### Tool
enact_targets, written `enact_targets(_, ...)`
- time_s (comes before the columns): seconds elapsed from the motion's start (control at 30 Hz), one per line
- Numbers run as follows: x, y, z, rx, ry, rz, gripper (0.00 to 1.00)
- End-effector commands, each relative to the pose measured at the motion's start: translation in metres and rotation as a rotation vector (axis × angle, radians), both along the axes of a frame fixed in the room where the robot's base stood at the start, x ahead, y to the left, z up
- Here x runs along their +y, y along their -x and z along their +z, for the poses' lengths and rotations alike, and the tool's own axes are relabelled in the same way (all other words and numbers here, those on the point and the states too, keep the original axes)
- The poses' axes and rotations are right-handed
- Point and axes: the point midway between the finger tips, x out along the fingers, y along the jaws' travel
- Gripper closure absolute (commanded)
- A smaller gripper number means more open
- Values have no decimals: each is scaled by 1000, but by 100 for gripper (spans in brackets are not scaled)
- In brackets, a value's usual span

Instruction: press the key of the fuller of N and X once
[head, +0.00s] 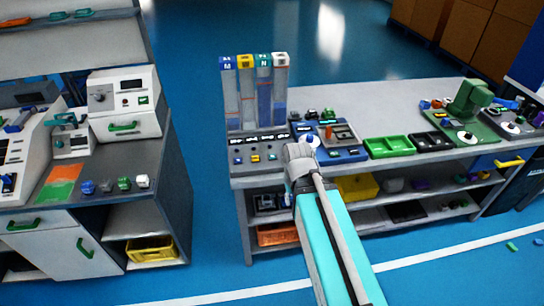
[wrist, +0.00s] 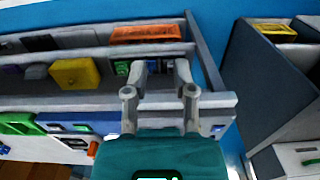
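Four upright clear tubes stand at the left end of the bench in the head view. The N tube (head: 264,95) has a teal cap, and its blue fill reaches well up. The X tube (head: 281,90) has a white cap, and its fill looks lower. Below them is a grey key panel (head: 262,169) with blue, yellow and teal keys (head: 272,157) visible; my arm may hide its right end. My gripper (wrist: 162,68) shows in the wrist view with its fingers apart and nothing between them. In the head view its fingertips cannot be made out.
Right of the panel are a blue station (head: 343,154), green tray (head: 388,147) and black tray (head: 431,141). Shelves below hold a yellow bin (head: 357,187) and orange bin (head: 277,235). A separate counter (head: 95,170) stands left, across a clear blue floor gap.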

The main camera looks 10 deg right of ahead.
Motion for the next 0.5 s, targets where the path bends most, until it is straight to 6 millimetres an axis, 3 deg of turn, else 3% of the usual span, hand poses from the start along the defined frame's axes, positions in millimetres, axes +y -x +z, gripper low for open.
enact_targets(0.03,0,0,0,0,0,0,82)
enact_targets(0.13,0,0,0,0,0,0,100)
enact_targets(0.5,0,0,0,0,0,0,100)
